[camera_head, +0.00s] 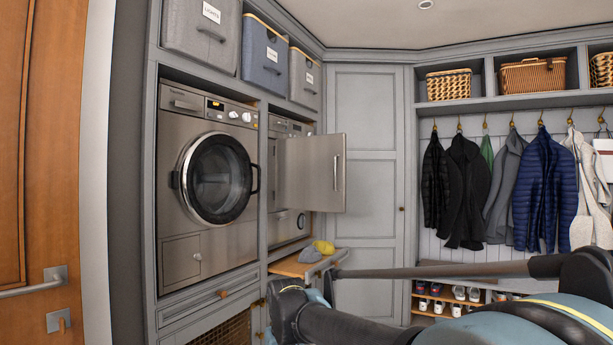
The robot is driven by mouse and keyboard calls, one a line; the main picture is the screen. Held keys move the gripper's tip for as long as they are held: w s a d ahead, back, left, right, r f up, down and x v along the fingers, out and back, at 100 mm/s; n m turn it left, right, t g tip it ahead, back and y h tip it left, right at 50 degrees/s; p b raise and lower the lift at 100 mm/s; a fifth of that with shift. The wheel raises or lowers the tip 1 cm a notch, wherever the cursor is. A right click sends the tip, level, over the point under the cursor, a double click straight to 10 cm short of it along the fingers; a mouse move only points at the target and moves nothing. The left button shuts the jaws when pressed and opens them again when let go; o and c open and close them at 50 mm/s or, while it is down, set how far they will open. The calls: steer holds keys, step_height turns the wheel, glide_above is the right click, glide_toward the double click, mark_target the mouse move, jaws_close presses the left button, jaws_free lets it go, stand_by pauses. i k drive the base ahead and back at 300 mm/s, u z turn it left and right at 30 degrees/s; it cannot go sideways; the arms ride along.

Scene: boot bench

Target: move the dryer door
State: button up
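A square steel door (312,172) stands open on the right-hand machine (290,228). It swings out to the right and carries a vertical bar handle (337,172) near its free edge. The left-hand machine (182,228) has a round glass door (217,178), which looks shut. No label shows which machine is the dryer. My arm reaches in from the lower right, below the open door and apart from it. I cannot make out my gripper's fingers in this view.
Coats (545,190) hang at the right above a shoe rack (443,300). Storage bins (264,57) sit above the machines. A wooden door (40,150) stands at the left.

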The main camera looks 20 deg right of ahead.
mark_target(312, 171)
steer(key=u, duration=0.1)
steer(key=i, duration=1)
steer(key=z, duration=0.05)
